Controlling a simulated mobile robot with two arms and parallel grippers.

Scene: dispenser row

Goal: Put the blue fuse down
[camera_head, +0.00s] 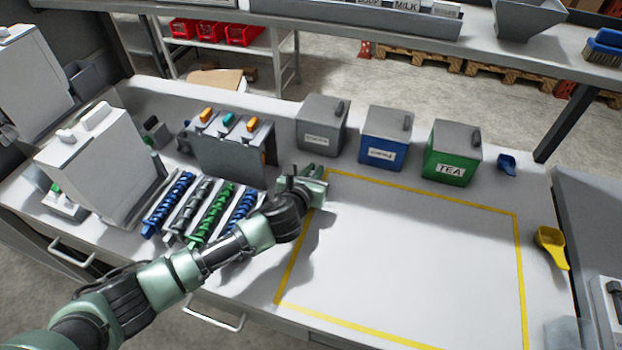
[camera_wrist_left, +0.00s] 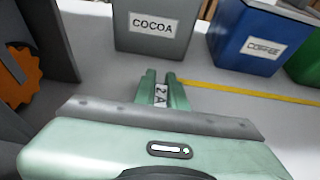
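My left gripper (camera_head: 312,180) is over the worktop, near the back left corner of the yellow-outlined area. In the left wrist view its two green fingers (camera_wrist_left: 162,92) are close together, with a small piece between them. That piece shows a white label reading "2 A" (camera_wrist_left: 160,96); I take it for the blue fuse, but its body colour is hidden by the fingers. The fuse cannot be made out in the head view. I cannot tell whether it touches the worktop. My right gripper is not in view.
Cocoa (camera_head: 322,125), coffee (camera_head: 385,138) and tea (camera_head: 452,153) boxes stand behind the gripper. A grey unit with coloured tops (camera_head: 232,150) and several augers (camera_head: 210,215) are to its left. The yellow-outlined area (camera_head: 410,255) is clear. A yellow scoop (camera_head: 551,247) lies right.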

